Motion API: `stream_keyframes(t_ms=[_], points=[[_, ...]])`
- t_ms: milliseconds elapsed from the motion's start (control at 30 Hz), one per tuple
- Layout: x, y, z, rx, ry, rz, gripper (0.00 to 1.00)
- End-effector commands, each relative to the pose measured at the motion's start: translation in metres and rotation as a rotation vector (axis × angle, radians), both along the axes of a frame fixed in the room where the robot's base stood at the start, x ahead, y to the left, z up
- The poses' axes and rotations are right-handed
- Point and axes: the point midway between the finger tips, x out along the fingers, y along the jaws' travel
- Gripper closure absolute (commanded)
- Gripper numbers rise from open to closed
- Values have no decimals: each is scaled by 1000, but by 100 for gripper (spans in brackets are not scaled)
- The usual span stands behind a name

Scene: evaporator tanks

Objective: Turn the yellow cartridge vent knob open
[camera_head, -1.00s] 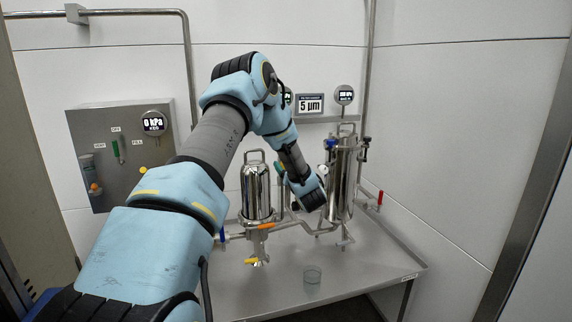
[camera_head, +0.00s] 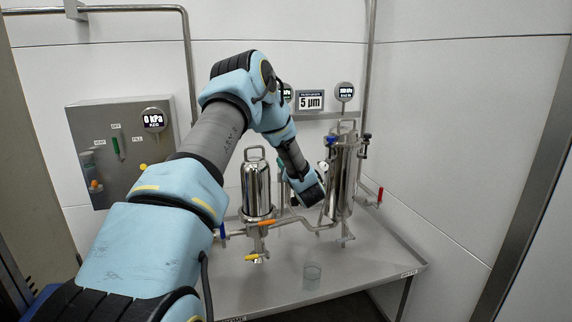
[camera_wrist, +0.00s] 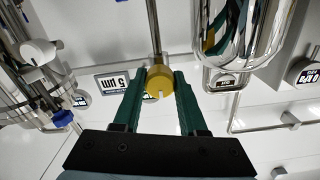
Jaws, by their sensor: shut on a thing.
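The yellow cartridge vent knob (camera_wrist: 159,82) shows in the wrist view, round, with a pale mark at its lower edge, at the end of a metal stem. My gripper (camera_wrist: 160,84) is shut on it, one green finger on each side. In the head view my gripper's end (camera_head: 308,190) is between the two steel housings, and the yellow knob is hidden there behind my arm.
A smaller steel housing (camera_head: 256,188) stands left of my gripper and a taller one (camera_head: 342,178) stands close on its right. A grey control panel (camera_head: 105,165) is on the wall at left.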

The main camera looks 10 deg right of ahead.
Motion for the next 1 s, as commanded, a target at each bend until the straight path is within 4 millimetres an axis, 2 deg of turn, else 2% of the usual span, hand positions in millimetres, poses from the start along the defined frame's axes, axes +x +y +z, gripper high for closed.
stream_keyframes(t_ms=[333,567,1000], points=[[0,0,0,9,1,0,100],[0,-1,0,84,9,-1,100],[-1,-2,0,449,55,-3,100]])
